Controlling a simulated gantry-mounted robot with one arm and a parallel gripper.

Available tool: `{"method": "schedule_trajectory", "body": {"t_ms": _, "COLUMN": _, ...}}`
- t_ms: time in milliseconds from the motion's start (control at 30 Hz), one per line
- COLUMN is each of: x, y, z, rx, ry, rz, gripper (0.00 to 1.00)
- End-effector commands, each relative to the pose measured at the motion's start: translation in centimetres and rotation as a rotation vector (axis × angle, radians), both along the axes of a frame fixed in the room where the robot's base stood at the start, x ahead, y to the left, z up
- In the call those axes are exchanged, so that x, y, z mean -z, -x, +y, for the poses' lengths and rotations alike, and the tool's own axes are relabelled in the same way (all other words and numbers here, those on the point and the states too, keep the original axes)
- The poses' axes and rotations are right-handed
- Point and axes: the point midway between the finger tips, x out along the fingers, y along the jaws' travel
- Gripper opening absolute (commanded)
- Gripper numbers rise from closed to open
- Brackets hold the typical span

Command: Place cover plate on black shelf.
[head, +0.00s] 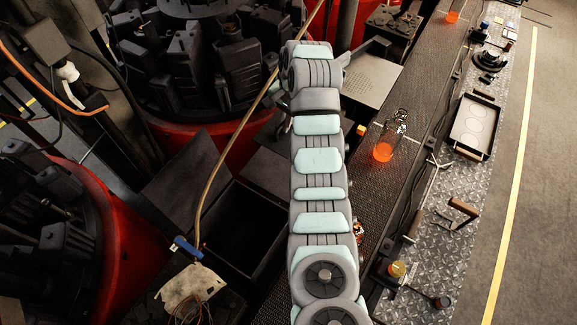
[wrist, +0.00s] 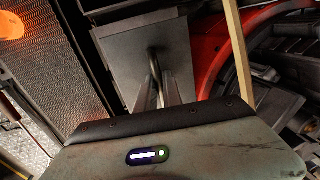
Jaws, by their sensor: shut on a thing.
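The cover plate (wrist: 115,55) looks like a flat dark grey square in the wrist view. My gripper (wrist: 156,88) is over its middle, with its fingers close together on a small part there; the grip itself is dark and hard to make out. In the head view my arm hides the gripper. A dark flat panel (head: 264,172) shows left of the arm there; I cannot tell if it is the same plate. A long dark mesh-topped surface (head: 425,95), seemingly the black shelf, runs along the right of the arm. It also shows at left in the wrist view (wrist: 48,60).
A bottle of glowing orange (head: 384,150) stands on the mesh surface. A perforated grey plate (head: 372,80) lies by the arm's far end. Red rotary moulds (head: 225,150) are at left. A thin rod (head: 222,145) runs beside the arm. An open dark bin (head: 238,228) is left.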

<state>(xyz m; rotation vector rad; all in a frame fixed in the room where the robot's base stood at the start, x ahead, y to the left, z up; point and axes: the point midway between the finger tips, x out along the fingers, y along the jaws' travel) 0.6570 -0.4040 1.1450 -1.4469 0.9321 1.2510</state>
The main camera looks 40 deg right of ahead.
Motion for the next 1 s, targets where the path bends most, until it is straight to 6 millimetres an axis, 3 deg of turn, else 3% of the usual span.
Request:
{"method": "schedule_trajectory", "body": {"t_ms": 233, "x": 4.0, "y": 0.1, "z": 0.3, "rx": -0.004, "ry": -0.004, "rz": 0.004, "gripper": 0.00}}
{"method": "schedule_trajectory", "body": {"t_ms": 633, "x": 13.5, "y": 0.2, "z": 0.2, "rx": -0.001, "ry": -0.006, "rz": 0.006, "gripper": 0.00}}
{"method": "schedule_trajectory", "body": {"t_ms": 800, "x": 15.3, "y": 0.0, "z": 0.1, "rx": -0.002, "ry": -0.002, "rz": 0.002, "gripper": 0.00}}
{"method": "schedule_trajectory", "body": {"t_ms": 1000, "x": 16.0, "y": -0.1, "z": 0.0, "rx": -0.001, "ry": 0.002, "rz": -0.002, "gripper": 0.00}}
